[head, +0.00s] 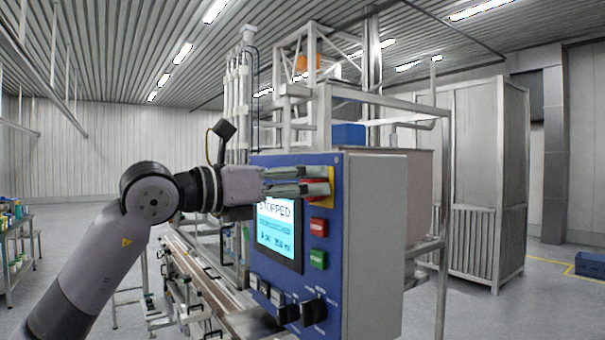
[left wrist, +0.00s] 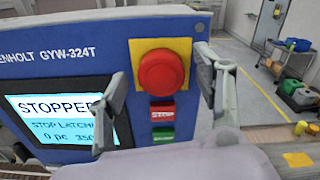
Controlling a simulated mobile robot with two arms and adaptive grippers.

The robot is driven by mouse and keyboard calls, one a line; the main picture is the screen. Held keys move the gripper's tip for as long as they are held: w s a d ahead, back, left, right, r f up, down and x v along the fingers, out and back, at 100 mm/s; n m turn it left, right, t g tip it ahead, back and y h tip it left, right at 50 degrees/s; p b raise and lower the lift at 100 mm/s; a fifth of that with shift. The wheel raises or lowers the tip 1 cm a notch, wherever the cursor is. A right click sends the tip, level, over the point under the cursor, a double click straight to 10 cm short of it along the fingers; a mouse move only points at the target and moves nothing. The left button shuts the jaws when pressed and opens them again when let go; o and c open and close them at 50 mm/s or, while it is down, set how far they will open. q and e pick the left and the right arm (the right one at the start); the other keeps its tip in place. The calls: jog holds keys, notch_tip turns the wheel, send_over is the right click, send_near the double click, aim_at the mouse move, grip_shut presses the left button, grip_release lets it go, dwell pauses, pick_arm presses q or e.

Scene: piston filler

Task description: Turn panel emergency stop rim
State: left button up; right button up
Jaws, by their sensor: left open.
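The emergency stop (left wrist: 163,72) is a round red mushroom button with a thick rim on a yellow square plate (left wrist: 190,47). The plate is on the front of the blue control panel (left wrist: 80,45). My left gripper (head: 322,181) is open in front of the button. In the left wrist view one finger is left of the red rim and the other right of it, with visible gaps on both sides. In the head view the fingers partly cover the button (head: 313,184). I cannot tell whether a fingertip touches the panel. My right gripper is not in view.
Below the emergency stop are a red STOP button (head: 319,227) and a green button (head: 318,259). The panel screen (head: 277,235) reads STOPPED. Black knobs (head: 313,311) stick out lower down. A conveyor (head: 205,290) runs left of the panel.

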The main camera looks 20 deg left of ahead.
pick_arm(q)
jog(key=shift+w+d, duration=0.25)
jog(key=shift+w, duration=0.05)
jog(key=shift+c, duration=0.3)
jog(key=c, duration=1.1)
